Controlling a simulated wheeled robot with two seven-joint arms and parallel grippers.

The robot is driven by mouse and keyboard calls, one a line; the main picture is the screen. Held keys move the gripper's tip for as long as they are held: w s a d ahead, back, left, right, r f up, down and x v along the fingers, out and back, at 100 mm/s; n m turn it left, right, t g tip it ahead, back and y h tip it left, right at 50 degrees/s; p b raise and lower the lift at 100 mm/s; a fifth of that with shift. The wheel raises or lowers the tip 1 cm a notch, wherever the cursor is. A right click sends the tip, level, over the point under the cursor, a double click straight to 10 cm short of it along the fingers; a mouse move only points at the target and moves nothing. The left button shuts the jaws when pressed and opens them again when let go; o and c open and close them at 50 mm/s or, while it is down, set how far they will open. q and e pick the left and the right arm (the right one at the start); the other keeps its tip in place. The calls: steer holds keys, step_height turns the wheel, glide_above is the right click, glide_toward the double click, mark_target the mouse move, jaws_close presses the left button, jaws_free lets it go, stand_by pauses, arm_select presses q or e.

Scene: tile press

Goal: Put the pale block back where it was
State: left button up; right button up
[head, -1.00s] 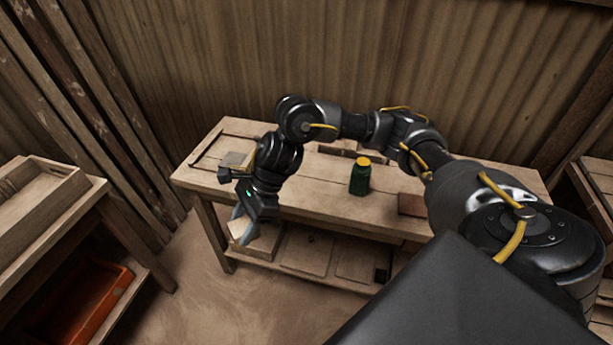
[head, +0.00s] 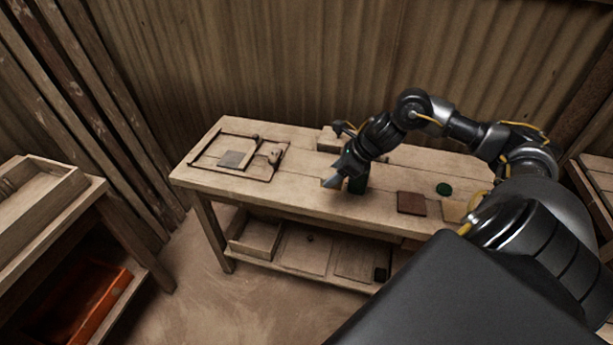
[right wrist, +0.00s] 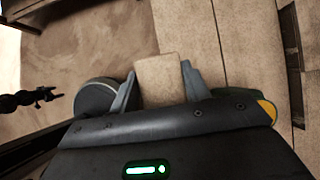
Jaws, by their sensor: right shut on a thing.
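My right gripper (head: 334,183) is over the front middle of the workbench. In the right wrist view, its fingers (right wrist: 158,85) are shut on the pale block (right wrist: 158,70), one on each side. In the head view the block is hard to make out at the fingertips. A green bottle (head: 357,186) stands right by the gripper, largely hidden behind it. Its green side and yellow cap (right wrist: 268,109) show at the right in the right wrist view. A small dark claw-like end, likely my left gripper (right wrist: 45,95), shows far off at the left there; its jaws are unclear.
On the workbench (head: 290,195), a wooden frame with a grey plate (head: 233,159) lies left. A brown tile (head: 411,203), a green disc (head: 444,189) and a pale piece (head: 455,211) lie right. Trays (head: 256,238) sit on the lower shelf. An orange crate (head: 90,305) is lower left.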

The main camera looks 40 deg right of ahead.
steer(key=w+f+b, duration=0.1)
steer(key=w+f, duration=0.2)
steer(key=w, duration=0.1)
steer(key=w+f+b, duration=0.2)
steer(key=w, duration=0.2)
steer(key=w+f+b, duration=0.2)
steer(key=w+f, duration=0.1)
steer(key=w, duration=0.1)
steer(key=shift+d+f, duration=0.3)
steer(key=shift+d, duration=0.1)
steer(key=shift+w+d+f, duration=0.1)
steer(key=shift+w+f, duration=0.1)
steer(key=shift+w, duration=0.1)
steer(key=f+b, duration=0.2)
steer(key=f, duration=0.1)
steer(key=shift+w+f, duration=0.2)
steer(key=shift+f, duration=0.05)
steer(key=shift+f, duration=0.1)
